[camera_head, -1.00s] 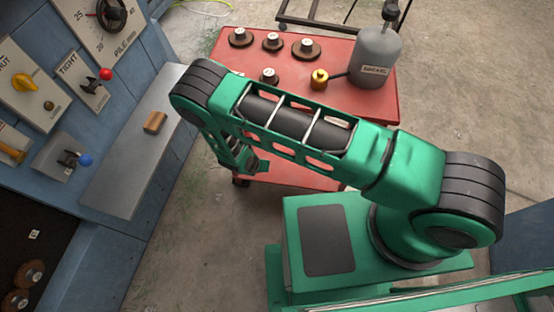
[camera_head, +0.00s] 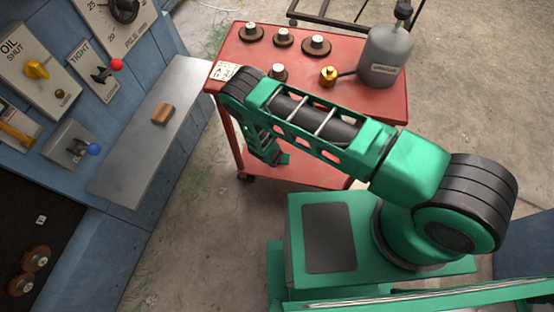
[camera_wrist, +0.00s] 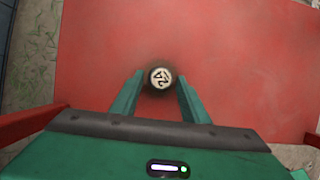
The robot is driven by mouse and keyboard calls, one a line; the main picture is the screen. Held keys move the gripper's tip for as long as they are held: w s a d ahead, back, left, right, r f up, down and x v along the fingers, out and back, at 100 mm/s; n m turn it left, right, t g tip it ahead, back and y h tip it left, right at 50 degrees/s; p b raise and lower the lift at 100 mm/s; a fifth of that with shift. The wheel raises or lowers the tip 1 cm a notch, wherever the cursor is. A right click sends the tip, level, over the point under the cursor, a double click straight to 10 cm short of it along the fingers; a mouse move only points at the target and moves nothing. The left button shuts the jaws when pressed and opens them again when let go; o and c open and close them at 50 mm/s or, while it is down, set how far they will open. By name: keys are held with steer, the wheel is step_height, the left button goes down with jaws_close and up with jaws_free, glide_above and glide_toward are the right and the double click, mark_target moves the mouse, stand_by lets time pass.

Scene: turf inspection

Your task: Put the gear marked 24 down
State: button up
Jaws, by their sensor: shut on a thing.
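My gripper (camera_wrist: 160,80) is shut on a small dark gear with a pale round hub (camera_wrist: 160,78), seen from above in the wrist view. The hub carries black marks that look like 24, turned and hard to read. A red surface lies below it, seemingly the lower shelf (camera_head: 312,172) of the red cart. I cannot tell whether the gear touches that surface. In the head view my arm reaches down at the cart's left side, and the gear is hidden there.
The cart's top (camera_head: 350,103) holds several dark gears with pale hubs, a brass part (camera_head: 328,75), a grey oil can (camera_head: 386,55) and a marked card (camera_head: 224,71). Red bars flank the surface in the wrist view. A blue bench with a grey ledge (camera_head: 140,150) stands left.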

steer(key=shift+s+f, duration=0.3)
steer(key=shift+f, duration=0.05)
stand_by(0.3)
steer(key=shift+a, duration=0.1)
steer(key=o, duration=1.1)
steer(key=shift+f, duration=0.1)
steer(key=shift+o, duration=0.3)
steer(key=shift+w+r, duration=0.1)
steer(key=shift+r, duration=0.2)
steer(key=shift+s+a+r, duration=0.15)
steer(key=shift+s+r, duration=0.05)
steer(key=shift+r, duration=0.25)
steer(key=d+v, duration=0.1)
steer(key=v, duration=1)
steer(key=shift+w+a, duration=0.15)
steer(key=shift+a, duration=0.15)
steer(key=shift+r, duration=0.1)
